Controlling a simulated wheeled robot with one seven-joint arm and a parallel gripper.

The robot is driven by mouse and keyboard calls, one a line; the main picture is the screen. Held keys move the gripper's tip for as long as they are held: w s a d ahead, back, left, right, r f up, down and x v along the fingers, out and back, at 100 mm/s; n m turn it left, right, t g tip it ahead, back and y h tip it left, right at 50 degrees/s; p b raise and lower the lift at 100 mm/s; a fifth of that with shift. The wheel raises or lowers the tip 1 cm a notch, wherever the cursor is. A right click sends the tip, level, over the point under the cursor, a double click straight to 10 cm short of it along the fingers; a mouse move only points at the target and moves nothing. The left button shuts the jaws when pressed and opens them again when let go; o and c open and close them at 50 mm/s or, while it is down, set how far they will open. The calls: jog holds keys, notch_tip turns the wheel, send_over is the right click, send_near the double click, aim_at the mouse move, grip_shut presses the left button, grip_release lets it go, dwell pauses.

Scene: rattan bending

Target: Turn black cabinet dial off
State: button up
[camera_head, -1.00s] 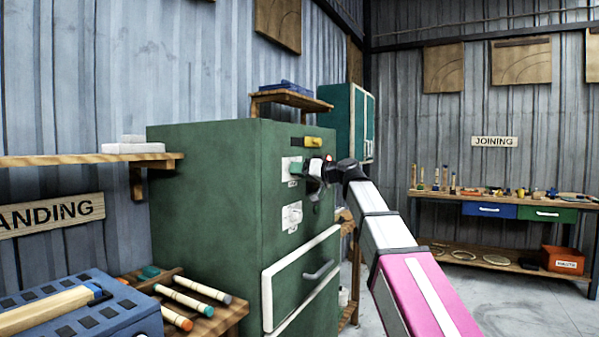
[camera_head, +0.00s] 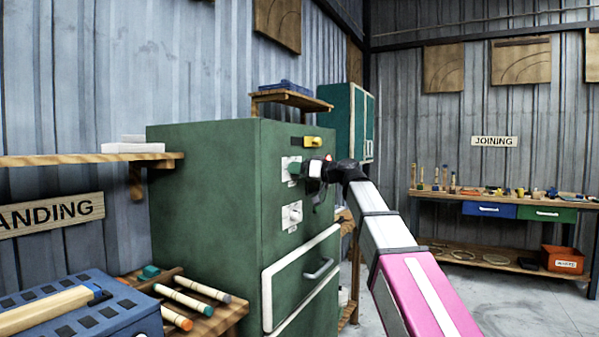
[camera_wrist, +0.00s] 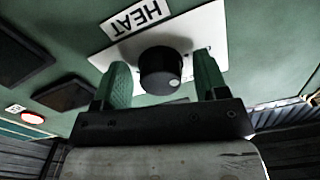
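The black dial (camera_wrist: 160,72) sits on a white plate (camera_wrist: 205,35) marked HEAT, on the front of the green cabinet (camera_head: 205,185). A small white dot shows on the dial's lower right in the wrist view. My gripper (camera_wrist: 161,63) is open, with one green finger on each side of the dial and narrow gaps to it. In the head view, my gripper (camera_head: 294,168) is at the upper white plate and hides the dial there.
A second white plate with a pale knob (camera_head: 292,214) is below, above a drawer with a grey handle (camera_head: 318,268). A yellow part (camera_head: 312,142) is just above my gripper. A bench with sticks (camera_head: 205,290) stands at lower left. Floor at right is clear.

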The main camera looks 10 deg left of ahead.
jog(key=v, duration=1)
jog(key=shift+d, duration=0.35)
jog(key=shift+s, duration=0.1)
jog(key=d+f+m+h, duration=0.2)
jog(key=d+f+h, duration=0.1)
jog(key=f, duration=1)
jog(key=d+f+m+g+h, duration=0.1)
jog(key=d+f+m+h, duration=0.25)
jog(key=f, duration=0.95)
jog(key=d+f+m+h, duration=0.2)
jog(key=d+f+h, duration=0.1)
jog(key=f, duration=1)
jog(key=s+d+f+m+g+h, duration=0.1)
jog(key=s+d+f+h, duration=0.1)
jog(key=s+d+f, duration=0.3)
jog(key=s+d+f+m+g+h, duration=0.1)
jog(key=s+d+f, duration=0.4)
jog(key=f, duration=0.8)
jog(key=s+d+f+m+g+h, duration=0.1)
jog(key=s+d+f+g+h, duration=0.2)
jog(key=f, duration=0.6)
jog(key=shift+s+d+f+m+h, duration=0.35)
jog(key=shift+s+d+h, duration=0.4)
jog(key=shift+s+d, duration=0.3)
